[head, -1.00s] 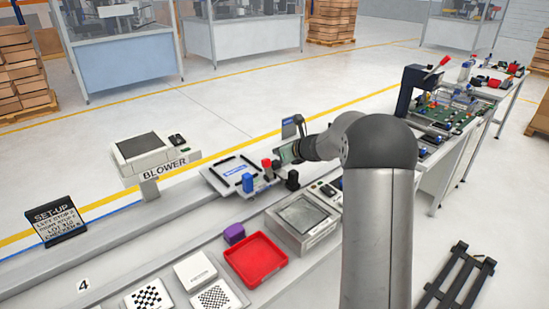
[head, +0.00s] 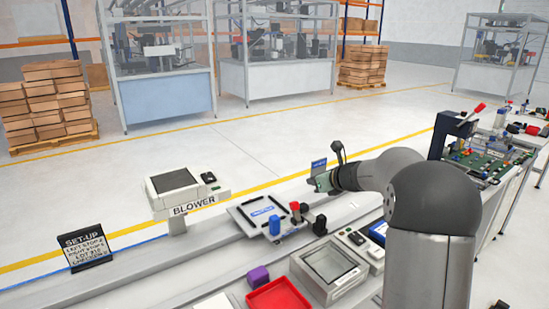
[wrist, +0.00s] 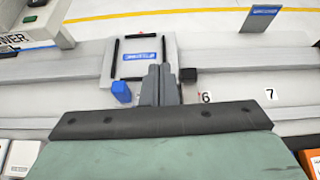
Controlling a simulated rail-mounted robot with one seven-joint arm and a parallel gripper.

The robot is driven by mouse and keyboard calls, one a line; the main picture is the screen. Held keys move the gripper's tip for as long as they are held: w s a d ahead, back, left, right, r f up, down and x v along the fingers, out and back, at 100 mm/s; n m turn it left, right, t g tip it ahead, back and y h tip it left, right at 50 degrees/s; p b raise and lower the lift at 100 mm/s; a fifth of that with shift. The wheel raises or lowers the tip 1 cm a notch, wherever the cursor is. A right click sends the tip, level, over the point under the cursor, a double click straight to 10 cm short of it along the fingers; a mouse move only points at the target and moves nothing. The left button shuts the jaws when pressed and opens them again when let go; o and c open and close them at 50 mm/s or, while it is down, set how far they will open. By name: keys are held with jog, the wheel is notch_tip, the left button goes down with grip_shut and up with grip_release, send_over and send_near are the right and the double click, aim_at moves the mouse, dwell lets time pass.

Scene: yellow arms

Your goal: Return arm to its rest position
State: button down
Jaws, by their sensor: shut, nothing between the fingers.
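My gripper (wrist: 158,85) shows in the wrist view with its two grey fingers together and nothing between them. In the head view my gripper (head: 318,183) is at the end of my arm, above the bench and just right of the fixture plate. The fixture plate (head: 245,218) is pale with black bars and a blue label; it also shows in the wrist view (wrist: 165,48), beyond the fingers. The fingertips overlap the plate in the wrist view; the height gap cannot be told.
The blower unit (head: 175,188) and the set-up sign (head: 85,248) stand left. A boxy device (head: 328,268), a red tray (head: 280,297) and a purple block (head: 258,276) lie in front. A black stand with a red lever (head: 452,132) is at the right.

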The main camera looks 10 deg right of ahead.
jog(key=s+a+f+n+g, duration=0.1)
jog(key=s+a+n+g, duration=0.1)
jog(key=s+a+n, duration=0.4)
jog(key=s+a+f+n+g, duration=0.1)
jog(key=s+a+n+g, duration=0.15)
jog(key=s+n, duration=0.45)
jog(key=s+a+f+n+g, duration=0.1)
jog(key=s+a+n+g, duration=0.15)
jog(key=s+a, duration=0.45)
jog(key=s+d+f+n+g+h, duration=0.1)
jog(key=s+d+f+n+h, duration=0.1)
jog(key=s+n, duration=0.5)
jog(key=s+d+f+n+g+h, duration=0.2)
jog(key=s+n, duration=0.6)
jog(key=s, duration=0.9)
notch_tip(320, 180, down, 2)
jog(key=shift+s+d+f+g+h, duration=0.1)
jog(key=shift+s+d+g+h, duration=0.2)
jog(key=shift+d+h, duration=0.15)
jog(key=shift+n, duration=0.25)
